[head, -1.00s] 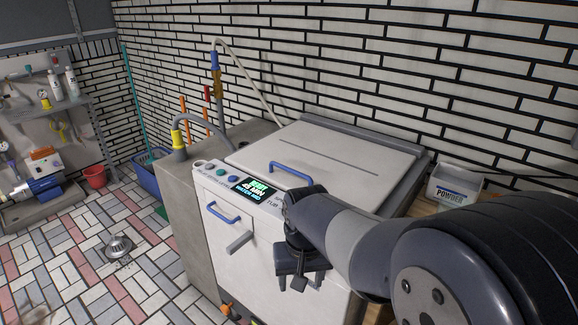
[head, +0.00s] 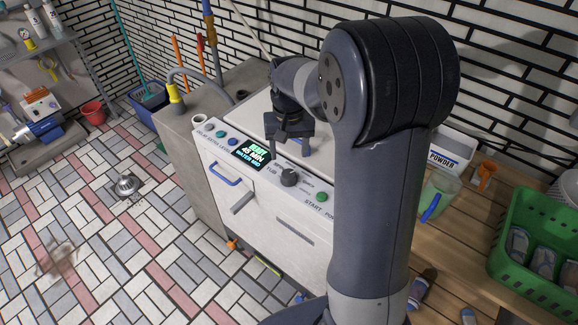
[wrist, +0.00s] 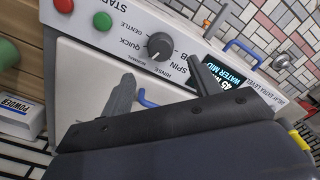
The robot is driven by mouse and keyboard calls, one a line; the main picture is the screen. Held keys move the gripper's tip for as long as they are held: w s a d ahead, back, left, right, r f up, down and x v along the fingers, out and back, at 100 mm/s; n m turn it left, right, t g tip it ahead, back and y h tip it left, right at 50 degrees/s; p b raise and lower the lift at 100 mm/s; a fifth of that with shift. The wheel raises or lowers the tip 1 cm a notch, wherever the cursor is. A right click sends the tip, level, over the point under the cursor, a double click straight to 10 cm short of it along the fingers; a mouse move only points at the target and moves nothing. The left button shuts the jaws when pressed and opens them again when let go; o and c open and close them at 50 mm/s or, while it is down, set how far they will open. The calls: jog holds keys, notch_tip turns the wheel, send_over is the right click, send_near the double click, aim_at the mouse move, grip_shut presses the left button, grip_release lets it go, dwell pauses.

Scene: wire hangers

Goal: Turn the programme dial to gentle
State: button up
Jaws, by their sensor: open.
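The programme dial (head: 289,178) is a dark round knob on the washer's front panel, right of the lit display (head: 250,151). In the wrist view the dial (wrist: 160,46) has labels around it reading normal, rinse, spin, quick and gentle. My gripper (head: 290,146) is open and empty above the machine's top, just behind the panel and apart from the dial. Its dark fingers also show in the wrist view (wrist: 165,92), with the dial beyond them.
A green button (head: 321,197) sits right of the dial. A blue handle (head: 222,176) is on the front below the panel. A powder box (head: 451,149), a jug and a green crate (head: 540,270) stand on the wooden bench at right. The tiled floor at left is mostly clear.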

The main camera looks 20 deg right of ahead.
aim_at(289, 175)
notch_tip(289, 175, down, 9)
jog(key=shift+r, duration=0.15)
jog(key=shift+c, duration=0.5)
jog(key=c, duration=0.9)
